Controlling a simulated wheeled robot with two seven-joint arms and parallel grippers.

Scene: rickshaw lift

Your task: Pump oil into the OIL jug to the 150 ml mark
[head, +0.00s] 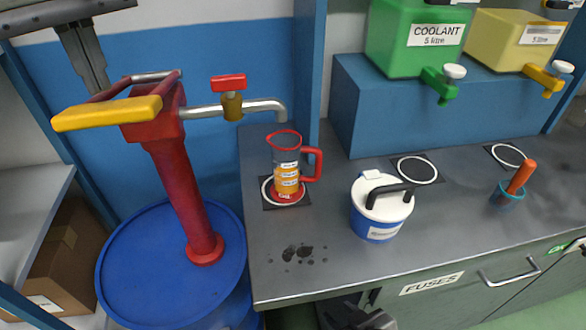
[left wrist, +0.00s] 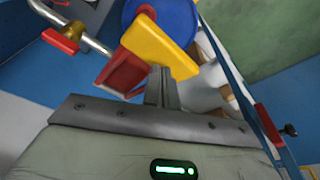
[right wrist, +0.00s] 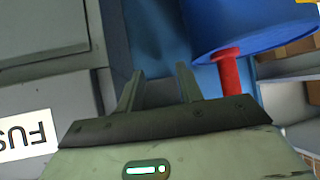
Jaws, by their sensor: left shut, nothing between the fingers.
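The OIL jug (head: 286,153) is clear with a red rim and handle. It stands upright on a ringed pad under the spout (head: 262,105). Orange oil (head: 286,189) fills its lower part; the mark labels are too small to read. The red pump (head: 175,180) rises from the blue drum and has a yellow handle (head: 107,113). A red-levered valve (head: 231,103) sits on the spout pipe. My left gripper (head: 101,88) is shut and empty, just above and behind the yellow handle; contact is unclear. My right gripper (right wrist: 158,88) is open and empty, low before the bench front.
A blue canister with white lid (head: 380,212) stands right of the jug. Dark spots (head: 297,253) mark the bench. Green coolant (head: 415,40) and yellow (head: 510,40) tanks sit on a blue shelf. An orange-handled tool stands in a cup (head: 506,197). The blue drum (head: 150,270) stands left.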

